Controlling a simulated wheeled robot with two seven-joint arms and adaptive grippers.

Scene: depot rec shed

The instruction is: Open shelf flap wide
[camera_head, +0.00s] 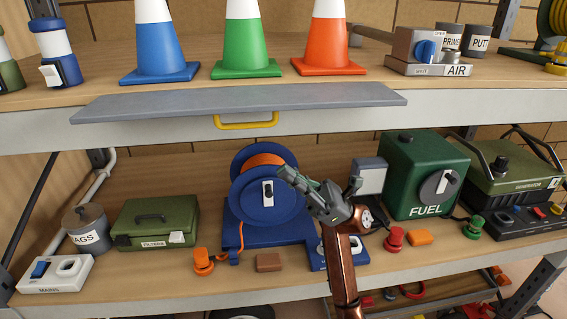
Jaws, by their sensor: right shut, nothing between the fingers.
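The shelf flap (330,97) is a long grey panel along the front of the upper shelf. I see it at a shallow slant, with its broad face showing as a thin band. A yellow handle (246,125) sticks out below its front edge. My right gripper (288,174) is shut and empty, below and to the right of the handle and apart from it. It shows in front of the lower shelf, overlapping the right edge of the blue reel. My left gripper is out of view.
Blue, green and orange cones (247,72) stand behind the flap. The lower shelf holds a blue cable reel (255,208), a green filters box (155,222), a green fuel can (408,170) and a generator (510,175). Open space lies between the handle and the reel.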

